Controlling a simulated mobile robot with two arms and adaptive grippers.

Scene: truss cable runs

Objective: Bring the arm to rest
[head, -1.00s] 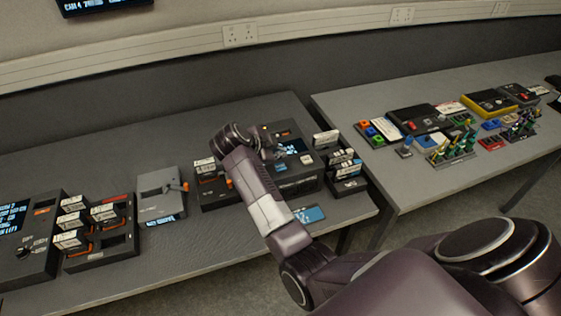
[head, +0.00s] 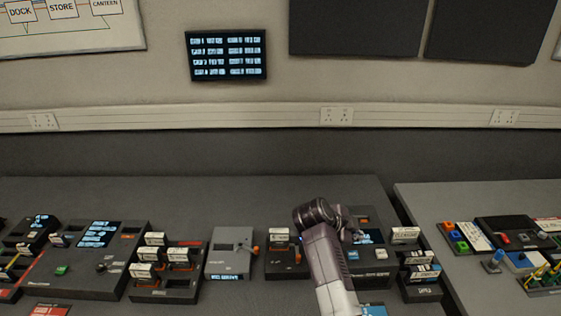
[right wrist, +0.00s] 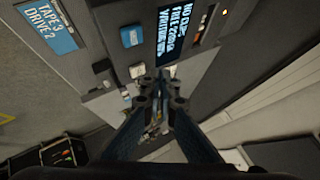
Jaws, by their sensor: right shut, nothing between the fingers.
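My right arm reaches up from the bottom of the head view over the dark device with a lit screen (head: 372,278). My right gripper (right wrist: 162,88) shows in the right wrist view with its fingers together and nothing between them. In the head view it is mostly hidden behind my wrist. In the right wrist view the device's screen (right wrist: 178,40) and a blue button (right wrist: 131,36) lie beyond the fingertips; I cannot tell the exact gap. My left gripper is in neither view.
A grey box with an orange-tipped lever (head: 230,262) and a rack of labelled cartridges (head: 165,288) stand left of my arm. Another cartridge rack (head: 421,292) stands close on its right. A second table (head: 425,195) lies beyond a gap. The back of the near table is clear.

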